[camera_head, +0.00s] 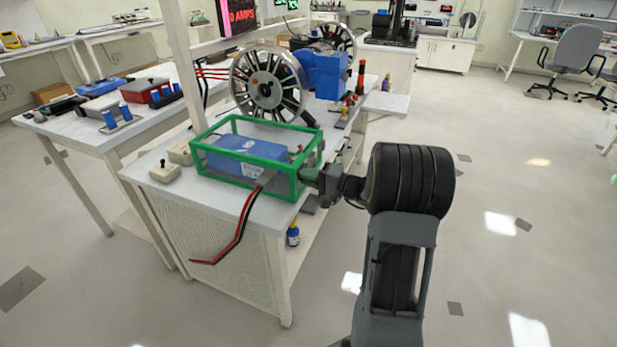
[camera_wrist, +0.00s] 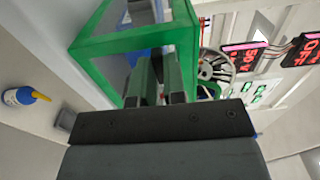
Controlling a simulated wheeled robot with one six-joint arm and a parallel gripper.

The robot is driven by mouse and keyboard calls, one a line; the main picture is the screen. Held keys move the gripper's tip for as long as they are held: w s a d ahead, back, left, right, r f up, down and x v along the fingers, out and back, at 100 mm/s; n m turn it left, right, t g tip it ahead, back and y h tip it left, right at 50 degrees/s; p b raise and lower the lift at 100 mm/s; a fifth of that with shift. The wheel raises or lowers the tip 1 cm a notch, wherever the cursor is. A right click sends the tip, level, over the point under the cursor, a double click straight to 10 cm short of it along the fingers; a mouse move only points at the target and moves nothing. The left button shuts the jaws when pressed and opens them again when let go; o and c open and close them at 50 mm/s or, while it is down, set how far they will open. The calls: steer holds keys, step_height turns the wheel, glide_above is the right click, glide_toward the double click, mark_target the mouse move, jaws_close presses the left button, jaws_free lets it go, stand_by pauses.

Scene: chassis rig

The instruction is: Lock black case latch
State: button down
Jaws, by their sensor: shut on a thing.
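A clear case with a green frame (camera_head: 258,196) stands on the white table, with a blue block (camera_head: 243,156) inside it. No black case shows. My gripper (camera_head: 318,177) is at the right end of the green frame. In the wrist view, my gripper (camera_wrist: 160,85) has its fingers against the end of the case's green frame (camera_wrist: 106,88). It is shut on a small part there, at the place of a latch. The fingers hide that part, so its shape and whether it is locked cannot be told.
Red and black cables (camera_head: 240,226) hang from the case over the table's front. A spoked wheel (camera_head: 268,82) and a blue motor box (camera_head: 327,73) stand behind. A blue bottle with a yellow tip (camera_head: 293,234) is below the tabletop.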

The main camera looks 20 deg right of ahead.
steer(key=m+p, duration=0.3)
steer(key=m, duration=0.1)
steer(key=m+p, duration=0.2)
steer(key=m, duration=0.3)
steer(key=r+m+p, duration=0.1)
steer(key=m+p, duration=0.2)
steer(key=m, duration=0.1)
steer(key=shift+w+d+m+p, duration=0.1)
steer(key=shift+m+p, duration=0.2)
steer(key=shift+m, duration=0.1)
steer(key=shift+d+f+m+p, duration=0.1)
steer(key=shift+f+m+p, duration=0.05)
steer(key=shift+m+p, duration=0.75)
steer(key=shift+f+m+p, duration=0.1)
steer(key=shift+m+p, duration=0.5)
steer(key=shift+m, duration=0.6)
steer(key=c, duration=1.2)
jaws_free()
